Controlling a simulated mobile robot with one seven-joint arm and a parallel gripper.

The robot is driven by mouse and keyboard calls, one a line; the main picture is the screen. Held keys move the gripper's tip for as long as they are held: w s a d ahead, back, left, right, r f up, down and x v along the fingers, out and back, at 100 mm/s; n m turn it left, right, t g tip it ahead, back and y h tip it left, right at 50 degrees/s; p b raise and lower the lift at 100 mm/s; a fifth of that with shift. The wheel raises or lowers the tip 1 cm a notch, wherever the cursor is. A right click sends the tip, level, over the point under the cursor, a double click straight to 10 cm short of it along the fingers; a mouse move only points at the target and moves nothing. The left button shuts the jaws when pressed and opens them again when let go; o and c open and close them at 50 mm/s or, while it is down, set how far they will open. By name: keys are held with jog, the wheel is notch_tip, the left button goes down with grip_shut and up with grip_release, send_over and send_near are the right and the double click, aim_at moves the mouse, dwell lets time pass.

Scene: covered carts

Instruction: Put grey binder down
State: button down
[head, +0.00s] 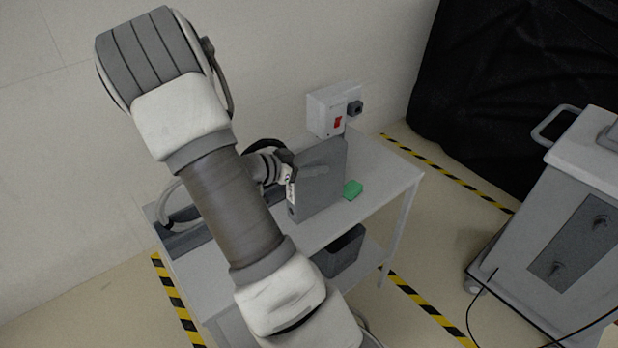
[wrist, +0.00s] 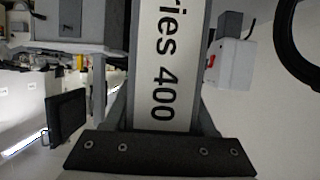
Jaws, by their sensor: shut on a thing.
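The grey binder (head: 322,178) stands upright at the white table (head: 385,188) in the head view, its broad side facing the camera. My gripper (head: 290,178) is at its left edge, shut on it. In the wrist view the binder's spine (wrist: 165,60) fills the middle, with the lettering "ries 400", between the fingers of my gripper (wrist: 160,130). My arm hides part of the table. I cannot tell whether the binder's bottom edge touches the tabletop.
A green block (head: 352,190) lies right of the binder. A white box with a red switch (head: 328,112) is behind it. A dark bin (head: 340,252) sits on the lower shelf. A grey cart (head: 560,215) stands at the right. The tabletop's right end is bare.

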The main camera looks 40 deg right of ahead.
jog(key=shift+w+a+f, duration=0.25)
jog(key=shift+w+f, duration=0.05)
jog(key=shift+w, duration=0.05)
jog(key=shift+f, duration=1.9)
jog(key=shift+f+b, duration=0.2)
jog(key=shift+b, duration=0.15)
jog(key=shift+c, duration=1.1)
grip_release()
jog(key=shift+r, duration=0.1)
